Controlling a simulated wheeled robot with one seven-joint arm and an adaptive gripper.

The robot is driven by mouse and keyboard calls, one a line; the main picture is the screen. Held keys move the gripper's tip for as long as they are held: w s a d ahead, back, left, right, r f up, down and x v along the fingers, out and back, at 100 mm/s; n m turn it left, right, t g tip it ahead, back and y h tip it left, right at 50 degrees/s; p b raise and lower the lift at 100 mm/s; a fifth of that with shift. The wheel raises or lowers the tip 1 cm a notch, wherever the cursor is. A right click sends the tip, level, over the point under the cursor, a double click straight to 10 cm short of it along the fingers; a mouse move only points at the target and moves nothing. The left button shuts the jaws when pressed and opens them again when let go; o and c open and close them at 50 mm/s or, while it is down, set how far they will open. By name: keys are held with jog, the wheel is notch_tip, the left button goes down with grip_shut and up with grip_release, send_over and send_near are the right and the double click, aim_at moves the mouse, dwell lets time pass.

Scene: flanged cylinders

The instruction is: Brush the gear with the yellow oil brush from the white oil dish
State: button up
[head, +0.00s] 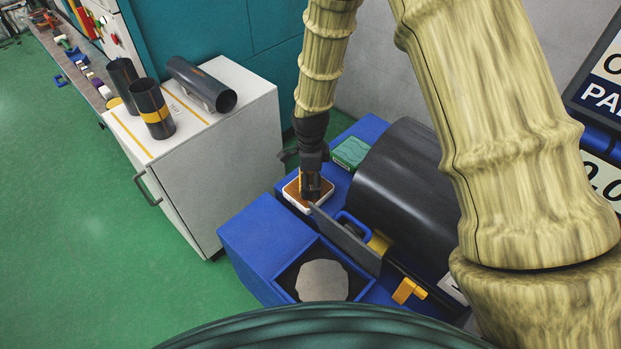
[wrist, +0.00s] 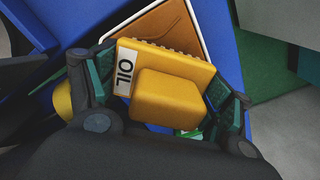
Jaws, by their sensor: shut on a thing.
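My gripper (head: 311,192) points down over the white oil dish (head: 288,193) in the head view. In the wrist view my gripper (wrist: 162,92) is shut on the yellow oil brush (wrist: 168,93), which has a white OIL label and a row of bristles along its far edge. The white-rimmed dish (wrist: 203,35) with brown oil lies just beyond the bristles. I cannot tell whether the bristles touch the oil. In the head view the brush is mostly hidden by the gripper. I cannot make out the gear in either view.
A large black cylinder (head: 405,180) lies on the blue bench right of the dish. A green block (head: 350,152) sits behind it. A grey upright plate (head: 345,240) and an open bin with grey content (head: 322,281) are in front. A white cabinet (head: 225,140) with dark cylinders stands left.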

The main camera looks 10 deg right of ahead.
jog(key=shift+f, duration=0.5)
dwell(1.5)
jog(key=shift+s, duration=0.1)
jog(key=shift+r+p, duration=2.35)
jog(key=shift+r, duration=1.2)
